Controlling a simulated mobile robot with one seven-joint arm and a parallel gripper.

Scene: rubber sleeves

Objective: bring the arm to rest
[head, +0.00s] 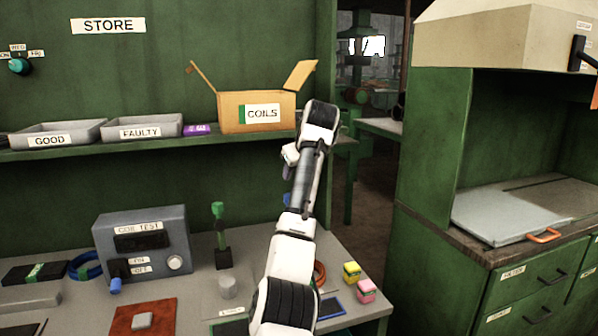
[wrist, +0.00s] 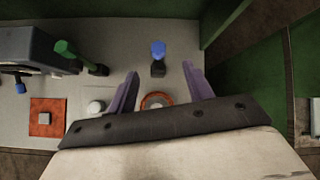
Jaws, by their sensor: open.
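My white and black arm reaches up over the bench in the head view. My gripper (wrist: 158,86) shows in the wrist view with its two purple fingers spread wide apart and nothing between them. In the head view the gripper (head: 288,172) is mostly hidden behind my arm, near the shelf's edge. In the wrist view it hangs above the bench top (wrist: 125,33). An orange-red ring (wrist: 157,99) lies on the bench below, between the fingers in the picture, and a blue-topped stand (wrist: 158,52) is beyond it.
The shelf holds the open COILS box (head: 232,112), the GOOD tray (head: 85,130) and the FAULTY tray (head: 165,119). The coil test box (head: 165,222), a green-topped stand (head: 218,210), and yellow (head: 351,272) and pink (head: 366,290) blocks stand on the bench. A green cabinet (head: 425,230) is at right.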

